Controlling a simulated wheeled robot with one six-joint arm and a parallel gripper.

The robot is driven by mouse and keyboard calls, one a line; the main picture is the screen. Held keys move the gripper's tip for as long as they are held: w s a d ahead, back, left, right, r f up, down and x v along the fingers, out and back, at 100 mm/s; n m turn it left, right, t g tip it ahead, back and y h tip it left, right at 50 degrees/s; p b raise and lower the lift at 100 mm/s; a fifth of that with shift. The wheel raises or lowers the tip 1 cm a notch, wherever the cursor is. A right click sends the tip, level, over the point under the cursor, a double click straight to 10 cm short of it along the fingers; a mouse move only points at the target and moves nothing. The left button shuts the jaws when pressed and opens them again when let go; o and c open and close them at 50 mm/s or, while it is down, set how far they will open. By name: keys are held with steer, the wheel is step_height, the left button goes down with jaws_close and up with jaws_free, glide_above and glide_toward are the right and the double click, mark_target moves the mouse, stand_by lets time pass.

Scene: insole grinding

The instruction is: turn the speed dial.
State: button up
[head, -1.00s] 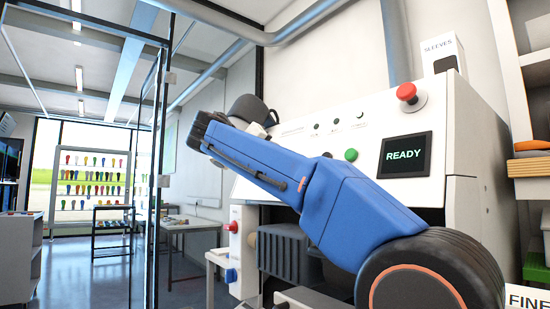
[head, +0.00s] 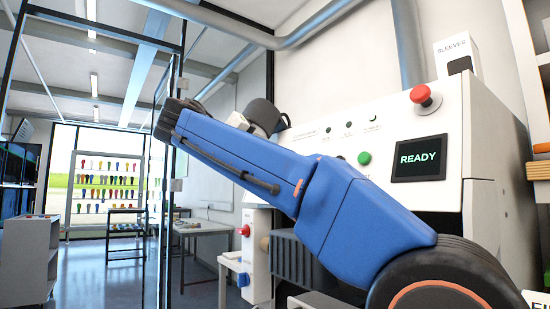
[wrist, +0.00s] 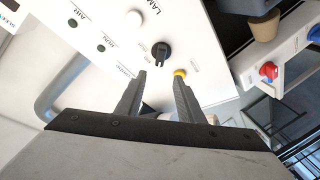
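In the wrist view a black dial (wrist: 161,52) with a pointer grip sits on the white machine panel (wrist: 205,60). It is the only dial-like knob there; its own label is too small to read. My gripper (wrist: 160,76) is open, with its two dark fingers apart and nothing between them. The fingertips point at the panel, just short of the dial in the picture, and the dial shows in line with the gap. A yellow button (wrist: 180,72) shows by the right fingertip. In the head view my blue arm hides the dial, and the gripper's fingers are not visible.
A red mushroom button (head: 425,97), a green button (head: 364,158) and a screen reading READY (head: 419,158) are on the panel. A red knob (wrist: 268,70) is on a side box. A glass partition (head: 166,200) stands left; open floor lies beyond.

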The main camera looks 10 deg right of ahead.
steer(key=v, duration=0.6)
steer(key=shift+s+a, duration=0.2)
steer(key=shift+a, duration=0.1)
